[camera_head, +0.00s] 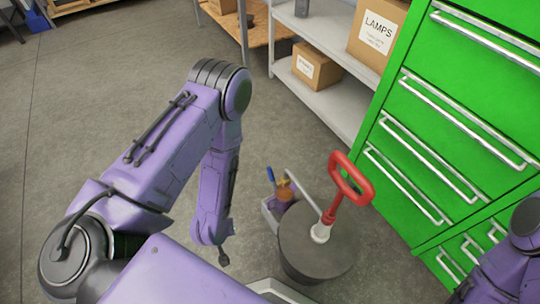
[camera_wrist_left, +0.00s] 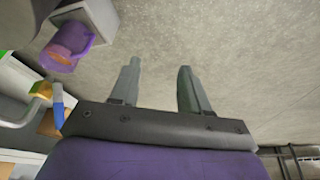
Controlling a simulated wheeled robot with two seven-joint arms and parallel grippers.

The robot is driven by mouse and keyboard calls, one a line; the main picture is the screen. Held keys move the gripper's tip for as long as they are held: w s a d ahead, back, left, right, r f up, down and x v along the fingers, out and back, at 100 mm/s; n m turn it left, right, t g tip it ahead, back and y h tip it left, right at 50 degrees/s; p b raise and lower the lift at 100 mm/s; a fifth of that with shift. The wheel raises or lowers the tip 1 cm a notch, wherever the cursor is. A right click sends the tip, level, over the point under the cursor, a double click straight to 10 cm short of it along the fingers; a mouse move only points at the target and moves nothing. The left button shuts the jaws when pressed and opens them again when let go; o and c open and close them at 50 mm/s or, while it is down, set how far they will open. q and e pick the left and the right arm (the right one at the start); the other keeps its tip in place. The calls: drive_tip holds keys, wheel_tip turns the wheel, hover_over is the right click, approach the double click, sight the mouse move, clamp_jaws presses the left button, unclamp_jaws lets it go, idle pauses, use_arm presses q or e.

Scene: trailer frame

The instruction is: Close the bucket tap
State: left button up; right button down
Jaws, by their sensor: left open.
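A round grey drum or bucket (camera_head: 318,243) stands on the floor with a red looped handle (camera_head: 350,180) on top. My right gripper is out of view.
A purple mug (camera_wrist_left: 72,45) is near a grey block (camera_wrist_left: 92,18). A green drawer cabinet (camera_head: 440,110) stands at right. A grey shelf (camera_head: 335,100) holds cardboard boxes (camera_head: 378,32). The floor (camera_head: 90,110) at left is clear.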

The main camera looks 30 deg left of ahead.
use_arm(q)
drive_tip(key=w+d+r+n+h, duration=0.1)
drive_tip(key=w+d+r+h, duration=0.1)
drive_tip(key=w, duration=1.1)
wheel_tip(320, 180, up, 8)
drive_tip(key=n+g+h, duration=0.1)
drive_tip(key=n+g, duration=0.1)
hover_over(270, 170)
wheel_tip(270, 170, down, 10)
drive_tip(key=b, duration=0.2)
drive_tip(key=shift+r+b, duration=0.1)
drive_tip(key=shift+b, duration=0.3)
clamp_jaws()
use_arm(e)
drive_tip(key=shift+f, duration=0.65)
